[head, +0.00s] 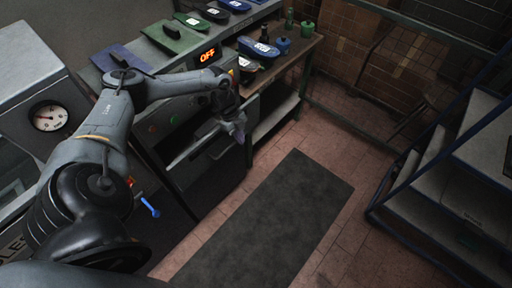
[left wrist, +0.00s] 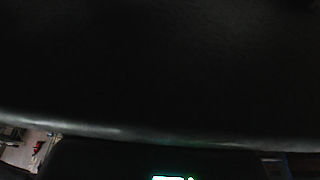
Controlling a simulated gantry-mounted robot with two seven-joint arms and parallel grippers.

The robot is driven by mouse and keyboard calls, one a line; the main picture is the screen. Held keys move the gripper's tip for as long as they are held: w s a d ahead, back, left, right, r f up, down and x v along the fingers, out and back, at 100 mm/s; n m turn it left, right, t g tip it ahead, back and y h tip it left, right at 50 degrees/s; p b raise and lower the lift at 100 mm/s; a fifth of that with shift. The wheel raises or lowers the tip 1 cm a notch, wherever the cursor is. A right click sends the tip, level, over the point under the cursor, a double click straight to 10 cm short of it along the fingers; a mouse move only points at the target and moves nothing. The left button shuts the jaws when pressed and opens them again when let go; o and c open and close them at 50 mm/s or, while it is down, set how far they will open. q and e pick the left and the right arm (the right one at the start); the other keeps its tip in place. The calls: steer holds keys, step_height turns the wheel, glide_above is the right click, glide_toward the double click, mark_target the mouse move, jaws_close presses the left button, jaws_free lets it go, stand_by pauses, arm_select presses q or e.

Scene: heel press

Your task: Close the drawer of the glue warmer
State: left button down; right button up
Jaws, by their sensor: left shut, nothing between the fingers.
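The glue warmer (head: 182,120) is a dark machine with a lit orange OFF display and round buttons, left of centre in the head view. Its drawer (head: 200,148) shows as a grey-edged front below the buttons. It seems to stand out a little, but my arm hides part of it. My left arm reaches across the machine, and my left gripper (head: 236,131) is shut and empty at the drawer's right end. I cannot tell whether it touches the drawer. In the left wrist view a dark surface close to the camera fills most of the picture. My right gripper is not in view.
A gauge machine (head: 48,117) and a blue-handled lever (head: 149,206) stand at left. Soles and pads lie on the machine top. A dark mat (head: 275,220) lies on clear floor; a blue-framed rack (head: 440,180) stands right.

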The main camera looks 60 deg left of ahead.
arm_select(q)
steer(key=shift+s+a, duration=0.35)
steer(key=shift+a, duration=0.55)
steer(key=shift+d, duration=0.1)
